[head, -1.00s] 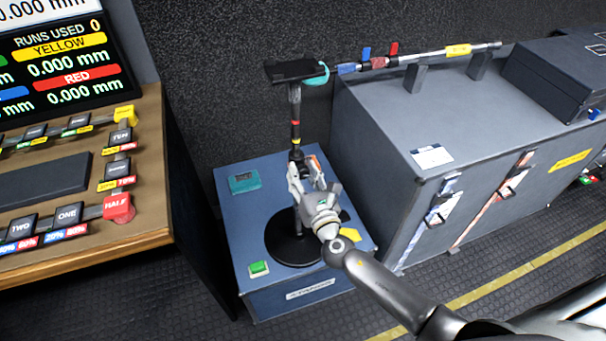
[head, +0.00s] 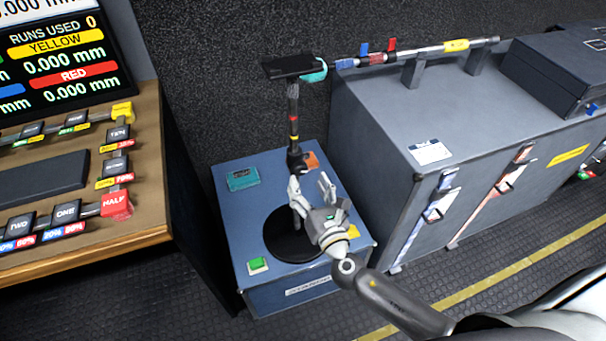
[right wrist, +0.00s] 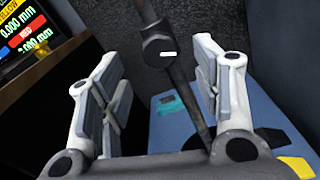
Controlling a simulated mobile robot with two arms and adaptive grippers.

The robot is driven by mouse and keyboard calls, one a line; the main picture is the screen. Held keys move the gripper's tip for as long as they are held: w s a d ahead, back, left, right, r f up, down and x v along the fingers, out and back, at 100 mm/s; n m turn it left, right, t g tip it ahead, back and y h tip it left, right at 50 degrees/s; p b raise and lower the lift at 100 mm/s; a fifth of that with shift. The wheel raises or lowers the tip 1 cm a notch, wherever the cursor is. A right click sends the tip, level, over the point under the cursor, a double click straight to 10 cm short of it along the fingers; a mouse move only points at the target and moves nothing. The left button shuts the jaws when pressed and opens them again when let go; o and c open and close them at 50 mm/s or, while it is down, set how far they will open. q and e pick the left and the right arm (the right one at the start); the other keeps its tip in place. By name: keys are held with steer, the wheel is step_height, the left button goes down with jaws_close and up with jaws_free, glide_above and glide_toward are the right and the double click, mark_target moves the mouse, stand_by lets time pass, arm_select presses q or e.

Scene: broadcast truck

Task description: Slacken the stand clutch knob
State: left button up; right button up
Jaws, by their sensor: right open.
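The stand has a dark pole (head: 293,112) with red and yellow bands, rising from a round black base (head: 277,240). A black clutch knob (right wrist: 158,52) with a white mark sits on the pole. In the right wrist view it appears between the fingertips, with gaps on both sides; I cannot tell its exact depth. In the head view, the dark knob area (head: 297,160) is just above the fingers. My right gripper (head: 310,184) is open and empty beside the lower pole, its fingers also framing the right wrist view (right wrist: 155,62). My left gripper is out of view.
The stand is on a blue plinth (head: 232,218) with a teal box (head: 243,179) and a green button (head: 257,265). A grey cabinet (head: 385,120) stands close on the right, and a wooden console (head: 150,150) on the left. A flat black plate (head: 288,66) tops the pole.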

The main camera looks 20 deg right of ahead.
steer(key=s, duration=0.6)
steer(key=shift+s+d, duration=0.15)
steer(key=shift+s, duration=0.15)
steer(key=s+d+f+m+g+h, duration=0.1)
steer(key=s+d+f+m+g, duration=0.25)
steer(key=f, duration=0.65)
steer(key=s+d+f+m+g, duration=0.25)
steer(key=f+m, duration=0.25)
steer(key=f, duration=0.5)
steer(key=s+d+f+m+g+h, duration=0.1)
steer(key=s+d+f+m+g, duration=0.25)
steer(key=f, duration=0.55)
steer(key=s+a+f+m+g, duration=0.1)
steer(key=s+f+m+g, duration=0.1)
steer(key=s+f+m, duration=0.3)
steer(key=s+a+f+m+g+y, duration=0.1)
steer(key=s+f+m+g, duration=0.2)
steer(key=s, duration=1.1)
steer(key=s+a+f+m+g, duration=0.1)
steer(key=s+f+m+g, duration=0.1)
steer(key=s+f+m, duration=0.7)
steer(key=shift+s+a+f+m+p, duration=0.25)
steer(key=shift+m+p, duration=0.2)
steer(key=shift+m, duration=0.65)
